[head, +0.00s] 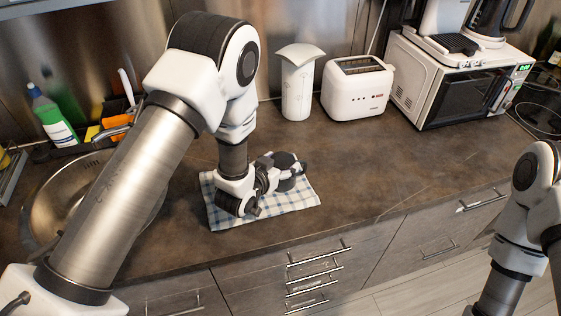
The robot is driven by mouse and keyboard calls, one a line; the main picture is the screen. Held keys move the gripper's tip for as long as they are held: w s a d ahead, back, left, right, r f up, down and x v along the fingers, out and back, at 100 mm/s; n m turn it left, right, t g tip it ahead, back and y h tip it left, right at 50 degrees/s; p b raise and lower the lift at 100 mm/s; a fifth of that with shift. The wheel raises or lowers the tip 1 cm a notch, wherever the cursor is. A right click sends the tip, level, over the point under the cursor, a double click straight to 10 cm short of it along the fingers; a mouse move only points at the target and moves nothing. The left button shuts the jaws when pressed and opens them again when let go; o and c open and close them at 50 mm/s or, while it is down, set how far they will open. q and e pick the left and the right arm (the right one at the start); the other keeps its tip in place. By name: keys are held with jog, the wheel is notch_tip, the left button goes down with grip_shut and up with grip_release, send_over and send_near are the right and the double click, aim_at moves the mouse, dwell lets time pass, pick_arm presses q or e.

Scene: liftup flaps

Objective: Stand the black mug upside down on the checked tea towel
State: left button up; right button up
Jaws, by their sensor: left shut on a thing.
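The checked tea towel (290,200), blue and white, lies flat on the dark counter near its front edge. My left gripper (287,172) is low over the towel, pointing to the right, and is shut on a dark thing. This looks like the black mug (290,162), largely hidden by the fingers. I cannot tell which way up it is or whether it touches the towel. My right arm shows at the right edge, but its gripper is out of view.
A round metal sink (50,205) is at the left, with a green bottle (52,118) behind it. A white canister (297,90), a white toaster (357,90) and a microwave (455,85) stand at the back. The counter right of the towel is clear.

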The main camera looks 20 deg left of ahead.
pick_arm(q)
jog(key=shift+w+f, duration=0.2)
jog(key=shift+f, duration=0.4)
jog(key=shift+s+a, duration=0.1)
jog(key=shift+s, duration=0.05)
